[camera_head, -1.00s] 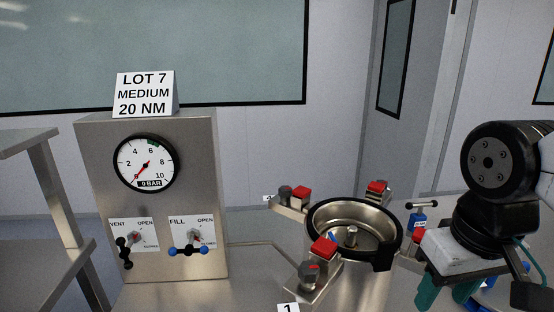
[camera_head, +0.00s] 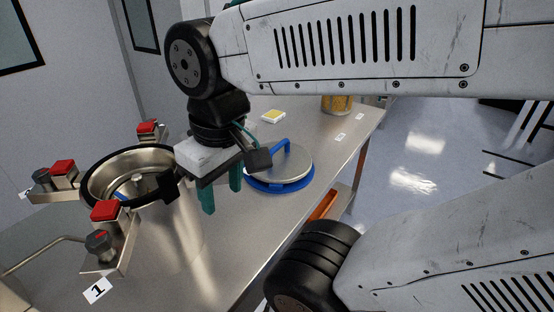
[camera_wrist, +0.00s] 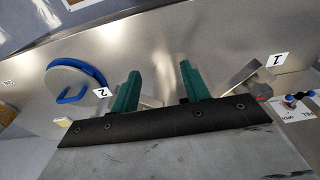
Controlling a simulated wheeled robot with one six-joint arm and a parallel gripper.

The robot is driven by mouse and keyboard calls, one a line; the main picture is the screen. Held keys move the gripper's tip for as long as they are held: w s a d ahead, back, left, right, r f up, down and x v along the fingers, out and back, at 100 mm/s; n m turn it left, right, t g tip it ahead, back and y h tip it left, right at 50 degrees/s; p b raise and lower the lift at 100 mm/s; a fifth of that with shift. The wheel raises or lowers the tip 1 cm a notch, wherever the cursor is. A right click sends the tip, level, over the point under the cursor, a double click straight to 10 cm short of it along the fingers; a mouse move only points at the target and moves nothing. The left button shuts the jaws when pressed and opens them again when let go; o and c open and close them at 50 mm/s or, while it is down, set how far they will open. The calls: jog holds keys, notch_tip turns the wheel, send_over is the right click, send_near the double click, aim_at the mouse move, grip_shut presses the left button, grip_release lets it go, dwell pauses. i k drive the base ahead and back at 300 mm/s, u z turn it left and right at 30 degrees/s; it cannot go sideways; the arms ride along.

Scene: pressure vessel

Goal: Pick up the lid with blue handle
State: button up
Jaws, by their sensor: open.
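The lid (camera_head: 268,178) is a round metal disc with a blue rim and a blue bar handle (camera_head: 288,147). It lies on the steel table, to the right of my gripper in the head view. In the wrist view the lid (camera_wrist: 63,80) is at the left, outside the span of the fingers. My gripper (camera_head: 221,190) has teal fingers pointing down, between the vessel and the lid in the head view. In the wrist view my gripper (camera_wrist: 160,72) is open, with only bare table between its fingers.
The open steel vessel (camera_head: 95,188) with red-topped clamps (camera_head: 104,211) stands left of my gripper. A yellow-and-white block (camera_head: 273,116) and a yellowish container (camera_head: 337,104) sit beyond the lid. The table's right edge (camera_head: 312,203) runs close to the lid.

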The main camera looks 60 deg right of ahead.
aim_at(292, 162)
jog(key=k, duration=1)
jog(key=z, duration=1.55)
jog(key=i, duration=1)
jog(key=u, duration=1.5)
